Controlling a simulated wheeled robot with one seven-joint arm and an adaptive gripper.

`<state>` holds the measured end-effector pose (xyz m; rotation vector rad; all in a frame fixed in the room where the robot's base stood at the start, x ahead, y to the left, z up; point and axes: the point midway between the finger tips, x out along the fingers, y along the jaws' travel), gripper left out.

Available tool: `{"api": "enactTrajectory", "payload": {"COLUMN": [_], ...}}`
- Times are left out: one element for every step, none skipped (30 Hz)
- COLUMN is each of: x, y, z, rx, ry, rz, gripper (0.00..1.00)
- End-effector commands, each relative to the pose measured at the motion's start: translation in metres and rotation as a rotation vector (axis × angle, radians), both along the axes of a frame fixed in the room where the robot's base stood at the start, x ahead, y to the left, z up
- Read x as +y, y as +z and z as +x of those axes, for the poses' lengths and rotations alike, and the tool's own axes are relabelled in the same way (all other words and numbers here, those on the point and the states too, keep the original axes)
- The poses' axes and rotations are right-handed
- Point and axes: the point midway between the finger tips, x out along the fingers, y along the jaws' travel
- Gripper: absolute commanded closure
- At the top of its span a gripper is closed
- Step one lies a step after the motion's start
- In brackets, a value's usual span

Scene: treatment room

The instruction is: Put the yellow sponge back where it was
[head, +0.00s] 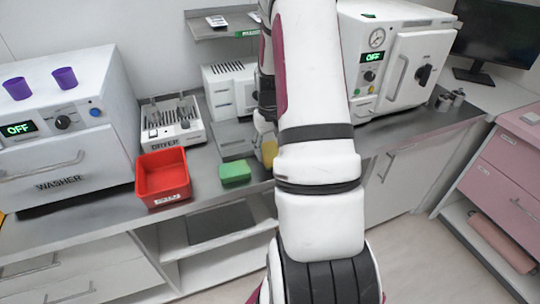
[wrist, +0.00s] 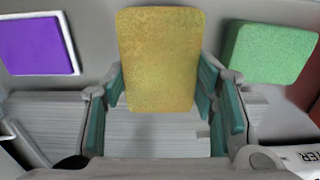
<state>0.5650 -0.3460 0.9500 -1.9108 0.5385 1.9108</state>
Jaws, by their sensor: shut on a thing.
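The yellow sponge (wrist: 160,60) stands between the teal finger pads of my gripper (wrist: 161,88) in the wrist view, gripped at its sides. In the head view only a strip of the yellow sponge (head: 269,152) shows, left of my arm near the counter's front edge. My gripper (head: 264,134) is mostly hidden behind my arm there. I cannot tell whether the sponge touches the counter. A green sponge (head: 235,173) lies just left of it on the counter, and it also shows at right in the wrist view (wrist: 270,52).
A purple flat block (wrist: 38,46) with a pale border is left in the wrist view. A red bin (head: 163,180) and the dryer (head: 172,124) stand left of the green sponge. The washer (head: 60,150) is far left, the autoclave (head: 398,60) right.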

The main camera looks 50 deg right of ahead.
Motion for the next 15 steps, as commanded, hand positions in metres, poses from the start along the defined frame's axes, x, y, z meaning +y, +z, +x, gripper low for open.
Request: {"api": "enactTrajectory", "payload": {"x": [0.001, 0.001, 0.001, 0.001, 0.001, 0.001, 0.001, 0.001, 0.000, 0.000, 0.000, 0.000, 0.000, 0.000, 0.000], "y": [-0.005, -0.009, -0.015, -0.019, -0.023, -0.027, -0.029, -0.030, -0.031, -0.031, -0.031, -0.031, -0.031, -0.031, -0.031], "z": [-0.001, -0.001, -0.002, -0.002, -0.002, -0.002, -0.001, -0.001, -0.001, 0.000, 0.000, 0.000, 0.000, 0.000, 0.000], "rx": [0.002, 0.002, 0.004, 0.002, 0.003, 0.003, 0.001, 0.001, 0.000, -0.001, -0.001, -0.001, -0.001, -0.001, -0.001], "ry": [0.000, 0.000, 0.000, 0.000, 0.000, -0.001, -0.001, -0.001, -0.001, -0.001, -0.001, 0.000, -0.001, 0.000, 0.000], "rz": [0.002, 0.002, 0.003, 0.002, 0.003, 0.003, 0.002, 0.001, 0.000, -0.001, -0.001, -0.001, -0.001, -0.001, -0.001], "gripper": [0.78, 0.78, 0.78, 0.78, 0.78, 0.78, 0.78, 0.78, 0.78, 0.78, 0.78, 0.78, 0.78, 0.78, 0.78]}}
